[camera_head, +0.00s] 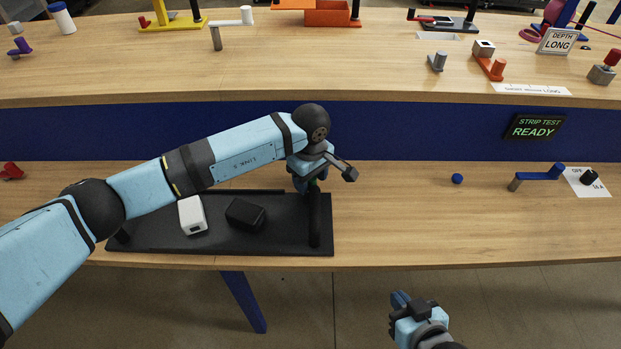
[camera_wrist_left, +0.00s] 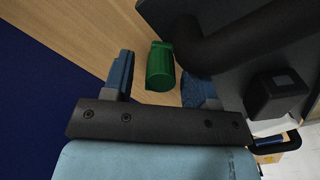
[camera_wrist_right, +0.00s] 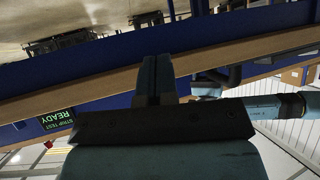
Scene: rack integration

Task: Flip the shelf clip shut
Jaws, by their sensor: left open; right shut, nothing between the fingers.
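The shelf clip appears to be the green piece (camera_wrist_left: 160,68), beside a thick black bar (camera_wrist_left: 240,35) in the left wrist view. In the head view a bit of green (camera_head: 316,186) shows at the right end of the black shelf tray (camera_head: 275,239), mostly hidden by my left wrist. My left gripper (camera_wrist_left: 159,84) is open, with one blue finger on each side of the green piece; I cannot tell whether either finger touches it. My right gripper (camera_head: 400,300) is shut and empty, in front of the bench; its fingers (camera_wrist_right: 156,78) are together in the right wrist view.
A white block (camera_head: 192,215) and a black block (camera_head: 245,214) lie on the tray. To the right are a blue ball (camera_head: 457,178), a blue-armed lever (camera_head: 540,173) and a black knob (camera_head: 588,178). The bench between tray and ball is clear. A raised back shelf (camera_head: 330,65) holds several fixtures.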

